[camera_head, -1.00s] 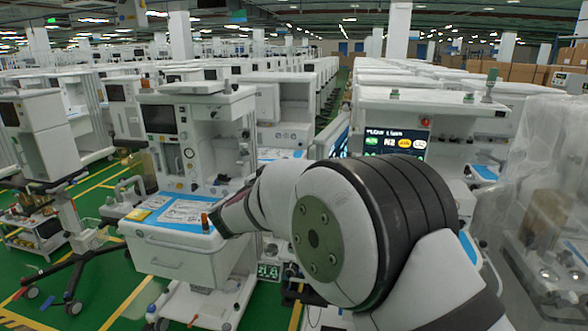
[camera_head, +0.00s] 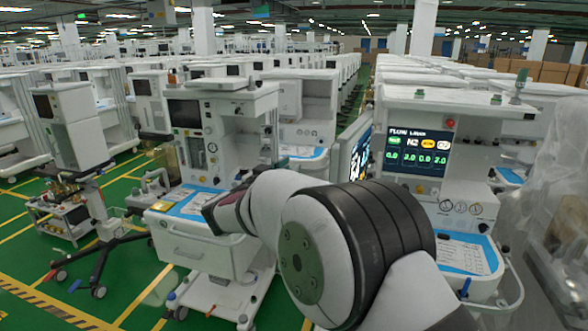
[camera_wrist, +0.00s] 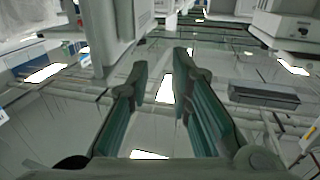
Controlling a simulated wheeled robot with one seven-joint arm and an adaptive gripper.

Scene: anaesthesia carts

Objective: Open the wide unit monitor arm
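A wide white unit (camera_head: 470,120) stands at the right in the head view, with a lit FLOW screen (camera_head: 417,150) on its upper front. A flat monitor (camera_head: 353,158), seen at a slant, stands at its left side; its support arm is hidden. My arm crosses in front of the units, and its far end reaches toward the left cart. My gripper is hidden in the head view. In the wrist view my gripper (camera_wrist: 161,85) is open, its two green-padded fingers apart with nothing between them. I cannot identify the monitor in that view.
A white cart (camera_head: 215,130) with a dark screen and a drawer (camera_head: 195,250) stands left of my arm. A wheeled stand (camera_head: 80,150) is farther left. A plastic-covered unit (camera_head: 560,220) is at the right edge. Green floor (camera_head: 130,275) is free at the lower left.

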